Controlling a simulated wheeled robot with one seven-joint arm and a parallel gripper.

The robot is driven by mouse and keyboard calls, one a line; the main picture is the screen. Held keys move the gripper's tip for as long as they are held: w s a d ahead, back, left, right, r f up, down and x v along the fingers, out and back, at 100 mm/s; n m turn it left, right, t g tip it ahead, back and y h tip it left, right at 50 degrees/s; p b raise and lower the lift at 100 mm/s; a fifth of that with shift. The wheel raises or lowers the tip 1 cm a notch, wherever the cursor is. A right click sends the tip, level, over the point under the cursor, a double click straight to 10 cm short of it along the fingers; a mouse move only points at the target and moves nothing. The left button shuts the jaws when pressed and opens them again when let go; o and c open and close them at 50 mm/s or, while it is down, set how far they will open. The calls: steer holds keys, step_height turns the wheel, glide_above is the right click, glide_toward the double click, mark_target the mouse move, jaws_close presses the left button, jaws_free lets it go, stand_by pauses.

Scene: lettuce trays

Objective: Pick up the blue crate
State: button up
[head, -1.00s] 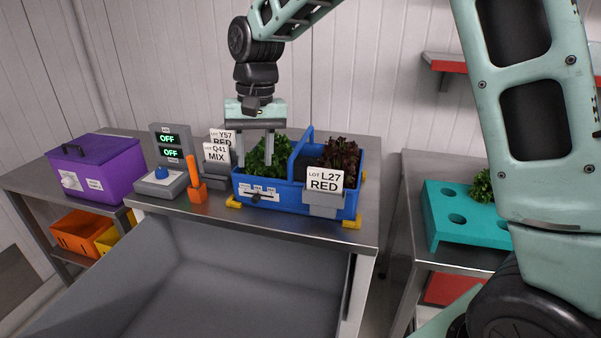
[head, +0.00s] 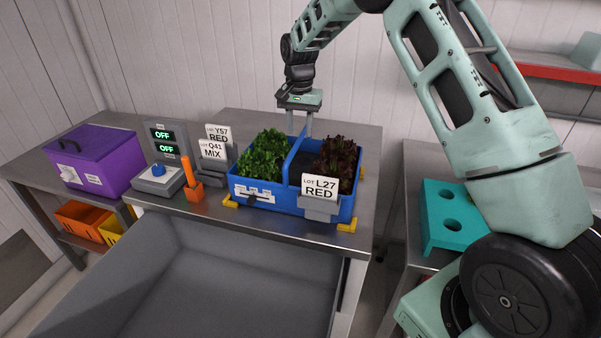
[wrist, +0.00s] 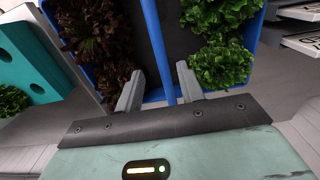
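The blue crate (head: 270,203) sits on the steel table, with green lettuce (head: 264,152) in its left part and dark red lettuce (head: 338,160) in its right part. A raised blue handle (head: 296,150) runs across its middle; it also shows in the wrist view (wrist: 160,45). My gripper (head: 297,125) is above the back of the crate, fingers pointing down. In the wrist view my gripper (wrist: 159,88) has its fingers apart, with the blue handle bar between them in the picture. I cannot tell whether they touch it.
Yellow corner pieces (head: 347,226) surround the crate. To its left are an orange post (head: 192,180), lot cards (head: 214,150), a switch box (head: 160,178) and a purple box (head: 97,160). A teal tray (head: 440,235) stands right.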

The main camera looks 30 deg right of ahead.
mark_target(298, 140)
step_height(298, 140, down, 7)
steer(key=p, duration=0.3)
steer(key=shift+a+p, duration=0.15)
steer(key=shift+p, duration=0.2)
steer(key=shift+w+f, duration=0.1)
steer(key=shift+f, duration=0.15)
steer(key=shift+f, duration=0.25)
jaws_close()
stand_by(1.5)
steer(key=shift+r, duration=0.2)
